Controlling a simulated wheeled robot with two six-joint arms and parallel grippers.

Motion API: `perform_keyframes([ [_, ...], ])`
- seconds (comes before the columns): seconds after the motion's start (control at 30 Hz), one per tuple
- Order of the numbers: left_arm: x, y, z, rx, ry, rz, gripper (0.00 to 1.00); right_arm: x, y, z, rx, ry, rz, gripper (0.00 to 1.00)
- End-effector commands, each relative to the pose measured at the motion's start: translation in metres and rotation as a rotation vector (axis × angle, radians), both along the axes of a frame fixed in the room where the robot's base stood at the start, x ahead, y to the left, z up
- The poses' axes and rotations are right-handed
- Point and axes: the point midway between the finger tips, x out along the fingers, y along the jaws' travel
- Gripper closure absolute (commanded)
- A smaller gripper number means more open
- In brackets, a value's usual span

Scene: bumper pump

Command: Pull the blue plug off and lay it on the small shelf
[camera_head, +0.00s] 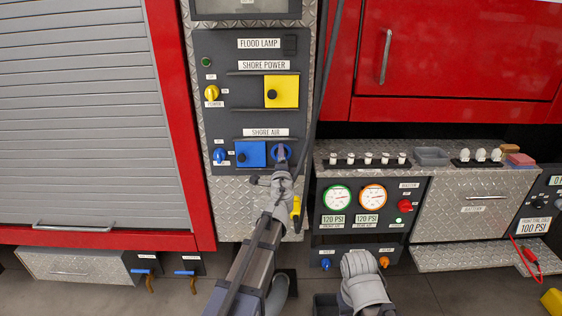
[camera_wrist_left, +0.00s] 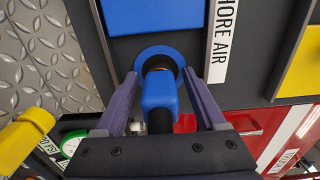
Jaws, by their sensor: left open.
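The blue plug (camera_wrist_left: 158,92) sits in a round blue socket (camera_wrist_left: 172,55) under the SHORE AIR label (camera_head: 265,132). In the head view my gripper covers most of the plug. My left gripper (camera_head: 281,156) is at the socket, its fingers open on either side of the plug. In the left wrist view its two fingers (camera_wrist_left: 158,90) straddle the plug with gaps at both sides. I cannot tell which ledge is the small shelf; a diamond-plate ledge (camera_head: 478,257) projects at the lower right. Only a grey link of my right arm shows.
A blue square cover (camera_head: 250,154) is just left of the socket. A yellow connector (camera_head: 296,208) hangs below right. Right of the panel, a counter holds a grey tray (camera_head: 432,157) and several small items above two round gauges (camera_head: 337,197).

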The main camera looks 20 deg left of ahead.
Motion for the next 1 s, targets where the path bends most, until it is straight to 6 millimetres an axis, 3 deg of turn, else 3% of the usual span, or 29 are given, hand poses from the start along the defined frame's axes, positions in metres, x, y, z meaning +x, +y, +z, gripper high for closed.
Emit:
perform_keyframes([
  [0.73, -0.0001, -0.0002, 0.0002, 0.000, 0.000, 0.000, 0.28, 0.0000, 0.0000, 0.0002, 0.000, 0.000, 0.000, 0.50],
  [1.0, 0.0000, -0.0002, 0.0002, 0.000, 0.000, 0.000, 0.56, 0.0000, 0.0000, 0.0002, 0.000, 0.000, 0.000, 0.50],
])
